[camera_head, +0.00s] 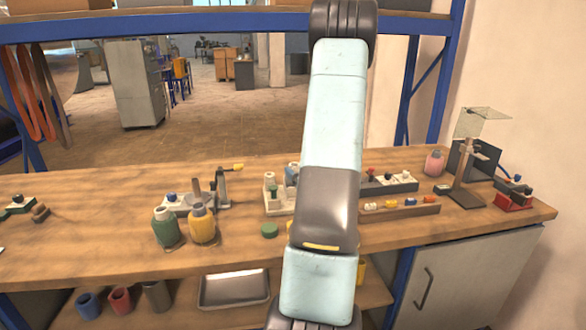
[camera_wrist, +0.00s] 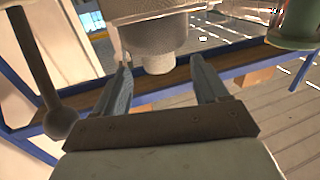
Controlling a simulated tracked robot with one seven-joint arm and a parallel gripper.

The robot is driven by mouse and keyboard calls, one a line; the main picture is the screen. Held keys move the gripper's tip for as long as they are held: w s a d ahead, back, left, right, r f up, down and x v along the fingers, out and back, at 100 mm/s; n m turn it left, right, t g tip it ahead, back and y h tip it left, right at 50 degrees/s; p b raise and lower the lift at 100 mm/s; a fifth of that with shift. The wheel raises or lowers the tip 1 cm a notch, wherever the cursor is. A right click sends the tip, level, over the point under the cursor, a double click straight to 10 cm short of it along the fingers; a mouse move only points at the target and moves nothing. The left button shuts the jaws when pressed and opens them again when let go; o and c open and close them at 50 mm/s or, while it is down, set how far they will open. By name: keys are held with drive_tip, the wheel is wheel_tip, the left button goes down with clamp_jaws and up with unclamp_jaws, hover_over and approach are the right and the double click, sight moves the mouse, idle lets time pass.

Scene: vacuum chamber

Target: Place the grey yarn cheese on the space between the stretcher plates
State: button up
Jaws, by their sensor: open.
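A grey hollow cylinder (camera_head: 157,296), which looks like the grey yarn cheese, stands on the lower shelf at the left, beside a red one (camera_head: 121,301) and a blue one (camera_head: 89,304). I cannot make out the stretcher plates for certain; a pale fixture with upright grey plates (camera_head: 196,196) stands on the bench behind two bottle-shaped pieces. My gripper (camera_wrist: 160,80) is open in the wrist view. A pale grey round body with a short stub (camera_wrist: 158,62) shows beyond and between the fingers; I cannot tell what it is. In the head view my gripper is out of sight.
A green bottle (camera_head: 165,228) and a yellow one (camera_head: 202,224) stand near the bench front. A metal tray (camera_head: 234,289) lies on the lower shelf. Small fixtures and a lamp-like stand (camera_head: 468,175) fill the right. In the wrist view a dark ball-ended rod (camera_wrist: 58,118) is at left.

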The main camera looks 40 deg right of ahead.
drive_tip(key=v, duration=0.7)
drive_tip(key=w+a+r+n+g, duration=0.1)
drive_tip(key=w+a+r+g, duration=0.15)
drive_tip(key=a+r, duration=0.45)
drive_tip(key=w+a+r+n+g, duration=0.15)
drive_tip(key=a+r+g, duration=0.3)
drive_tip(key=a, duration=0.45)
drive_tip(key=s+a+r+g+y, duration=0.2)
drive_tip(key=s+a+r, duration=0.1)
drive_tip(key=s+a, duration=0.6)
drive_tip(key=s+a+r+g+y, duration=0.2)
drive_tip(key=s+a+r+y, duration=0.1)
drive_tip(key=s+a, duration=0.7)
drive_tip(key=shift+a+r+g, duration=0.3)
drive_tip(key=shift+a+r, duration=0.3)
drive_tip(key=shift+a, duration=0.6)
